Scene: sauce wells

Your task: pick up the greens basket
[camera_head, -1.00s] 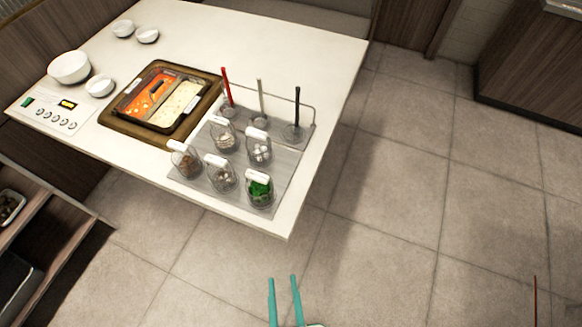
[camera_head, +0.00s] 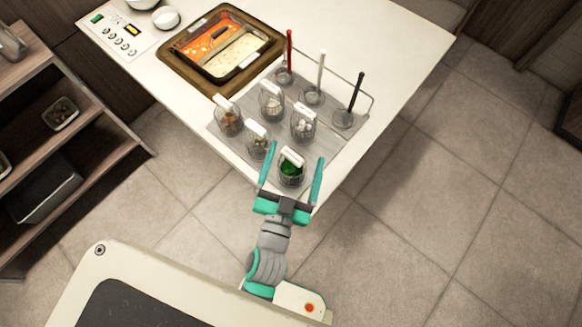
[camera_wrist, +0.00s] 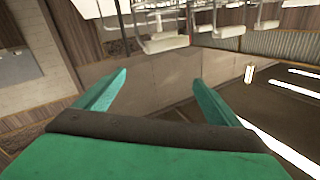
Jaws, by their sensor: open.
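The greens basket (camera_head: 291,175) is a small wire basket of green leaves with a white handle. It stands at the near corner of the grey tray (camera_head: 215,131) on the table. My gripper (camera_head: 297,152) is open, with one teal finger on each side of this basket in the head view. I cannot tell its height relative to the basket or whether it touches it. In the wrist view, my open fingers (camera_wrist: 158,80) have nothing between them. White handles and wire parts show at the top edge there, and I cannot tell which are the greens basket's.
Several similar baskets, such as a mushroom-coloured one (camera_head: 257,142) and one with white pieces (camera_head: 303,124), stand close by. Three ladles, including a red-handled one (camera_head: 289,58), stand behind. A two-part soup pot (camera_head: 243,70) is set in the table. Shelves (camera_head: 80,127) stand at left.

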